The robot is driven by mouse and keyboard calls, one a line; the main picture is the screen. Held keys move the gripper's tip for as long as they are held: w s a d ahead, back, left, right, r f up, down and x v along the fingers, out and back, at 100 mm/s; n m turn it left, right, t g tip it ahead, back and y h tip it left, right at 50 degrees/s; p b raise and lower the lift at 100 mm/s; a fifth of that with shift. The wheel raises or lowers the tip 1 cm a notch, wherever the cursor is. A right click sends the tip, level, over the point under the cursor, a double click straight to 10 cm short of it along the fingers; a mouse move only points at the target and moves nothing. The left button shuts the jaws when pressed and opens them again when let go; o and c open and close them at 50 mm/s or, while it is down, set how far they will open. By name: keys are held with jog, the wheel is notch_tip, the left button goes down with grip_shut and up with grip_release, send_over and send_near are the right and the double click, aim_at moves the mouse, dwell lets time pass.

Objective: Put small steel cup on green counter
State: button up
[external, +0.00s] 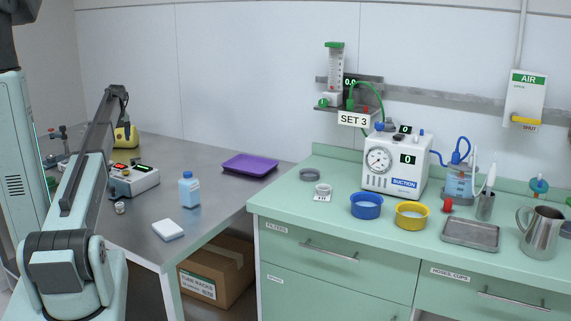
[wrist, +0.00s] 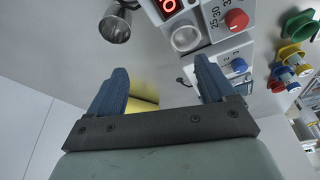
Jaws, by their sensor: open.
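The small steel cup (external: 120,207) stands on the grey steel table, in front of the white control box. It also shows in the wrist view (wrist: 116,25), near the top left, beyond my left finger. My gripper (wrist: 160,66) is open, with its two blue fingers apart and nothing held between them. In the external view the end of my arm is at the back left, over the grey table, and the cup is well apart from it. The green counter (external: 330,195) stands at the right.
The grey table (external: 225,205) also holds a white control box (external: 133,179), a yellow object (external: 127,138), a blue bottle (external: 189,189), a white block (external: 168,230) and a purple tray (external: 250,165). Bowls (external: 366,206), a suction unit (external: 395,165), a tray (external: 470,234) and a jug (external: 541,232) occupy the counter; its front left is clear.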

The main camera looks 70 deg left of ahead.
jog(key=w+a+f+m+t, duration=0.1)
jog(key=w+f+m, duration=0.1)
jog(key=f+m, duration=0.2)
jog(key=w+a+f+m+t, duration=0.1)
jog(key=w+f+m+t, duration=0.1)
jog(key=f+m, duration=0.2)
jog(key=w+a+f+m+t, duration=0.1)
jog(key=w+f+m, duration=0.1)
jog(key=f+m, duration=0.2)
jog(key=shift+f+m+t, duration=0.1)
jog(key=shift+m+t, duration=0.2)
jog(key=shift+m, duration=0.7)
dwell(0.5)
jog(key=shift+c, duration=0.2)
jog(key=c, duration=1.1)
notch_tip(320, 180, up, 10)
jog(key=shift+r, duration=0.1)
